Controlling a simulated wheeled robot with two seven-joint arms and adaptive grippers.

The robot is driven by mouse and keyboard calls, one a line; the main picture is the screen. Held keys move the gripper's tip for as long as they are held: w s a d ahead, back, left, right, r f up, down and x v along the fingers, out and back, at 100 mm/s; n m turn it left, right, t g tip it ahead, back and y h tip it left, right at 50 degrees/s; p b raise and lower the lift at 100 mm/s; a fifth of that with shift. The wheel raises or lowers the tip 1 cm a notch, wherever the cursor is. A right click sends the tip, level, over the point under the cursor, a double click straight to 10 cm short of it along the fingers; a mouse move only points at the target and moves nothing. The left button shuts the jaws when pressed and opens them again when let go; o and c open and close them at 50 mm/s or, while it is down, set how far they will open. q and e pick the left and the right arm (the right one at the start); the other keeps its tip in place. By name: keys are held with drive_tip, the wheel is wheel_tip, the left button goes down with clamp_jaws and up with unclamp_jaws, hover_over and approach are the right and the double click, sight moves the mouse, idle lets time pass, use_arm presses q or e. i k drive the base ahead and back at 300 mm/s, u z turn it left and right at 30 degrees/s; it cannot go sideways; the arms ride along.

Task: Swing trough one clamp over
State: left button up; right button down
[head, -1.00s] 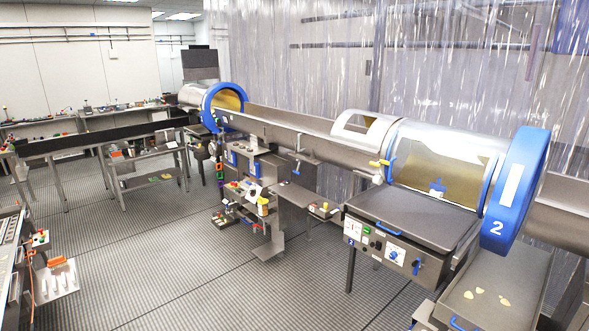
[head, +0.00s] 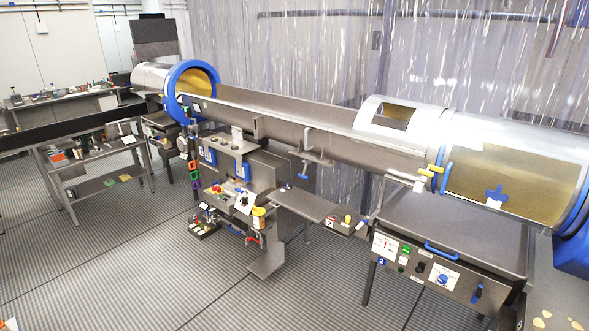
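A long grey metal trough (head: 300,122) runs from the blue-rimmed drum (head: 190,92) at the back left to the clear-covered drum (head: 515,175) on the right. A small bracket with a blue handle (head: 303,172) hangs under the middle of the trough. Neither of my grippers is in view.
A control cabinet (head: 450,235) stands under the right drum. A tool stand (head: 240,190) with small items and a flat grey shelf (head: 303,204) are below the trough. A side table (head: 95,180) stands at left. The gridded floor (head: 190,280) in front is clear.

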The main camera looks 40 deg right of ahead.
sight(303, 175)
drive_tip(key=i, duration=0.4)
drive_tip(key=z, duration=2)
drive_tip(key=i, duration=1.75)
drive_tip(key=z, duration=0.65)
drive_tip(key=i, duration=1.1)
drive_tip(key=u, duration=0.45)
